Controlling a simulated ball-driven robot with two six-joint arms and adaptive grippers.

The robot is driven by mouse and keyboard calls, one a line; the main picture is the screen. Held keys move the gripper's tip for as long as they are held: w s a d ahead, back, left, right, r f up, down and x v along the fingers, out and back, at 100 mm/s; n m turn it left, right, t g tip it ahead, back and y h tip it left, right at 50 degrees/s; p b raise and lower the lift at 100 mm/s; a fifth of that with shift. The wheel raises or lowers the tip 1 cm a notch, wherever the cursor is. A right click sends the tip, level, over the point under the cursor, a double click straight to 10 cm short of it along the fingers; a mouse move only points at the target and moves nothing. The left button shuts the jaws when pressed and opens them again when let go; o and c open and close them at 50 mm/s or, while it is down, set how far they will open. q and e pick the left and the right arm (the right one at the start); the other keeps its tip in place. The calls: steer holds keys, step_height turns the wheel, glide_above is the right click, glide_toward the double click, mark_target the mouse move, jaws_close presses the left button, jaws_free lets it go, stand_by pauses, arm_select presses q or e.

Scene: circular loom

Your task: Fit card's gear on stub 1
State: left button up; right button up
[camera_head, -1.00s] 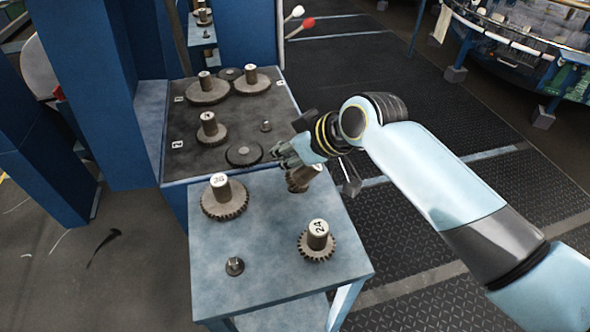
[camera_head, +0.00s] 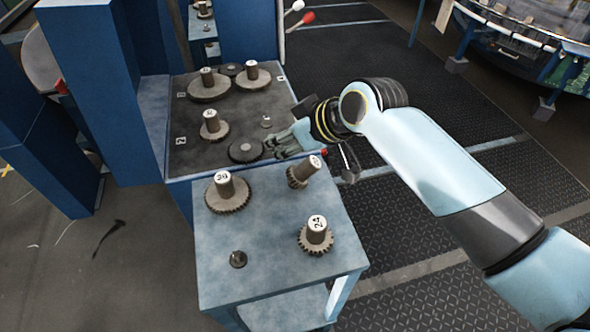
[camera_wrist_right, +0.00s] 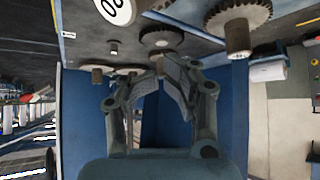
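My right gripper (camera_head: 278,147) is over the near right corner of the dark gear plate (camera_head: 190,155), beside a flat dark gear (camera_head: 246,150). A bare stub (camera_head: 267,122) stands on the plate. Gears with numbered hubs stand on the near table (camera_head: 275,280): one marked 36 (camera_head: 228,195), one marked 24 (camera_head: 316,237), and a tilted-looking one (camera_head: 303,173) just below the gripper. A 20-like hub top (camera_wrist_right: 115,10) is close in the wrist view. My left gripper is out of view.
More hubbed gears (camera_head: 209,85) (camera_head: 253,76) (camera_head: 213,127) sit on the plate, near a label 2 (camera_head: 180,141). A small stub (camera_head: 238,259) stands on the near table. A blue post (camera_head: 140,90) rises left of the plate. A legible card is not seen.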

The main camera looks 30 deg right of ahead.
steer(key=shift+o, duration=1.3)
steer(key=shift+s, duration=0.1)
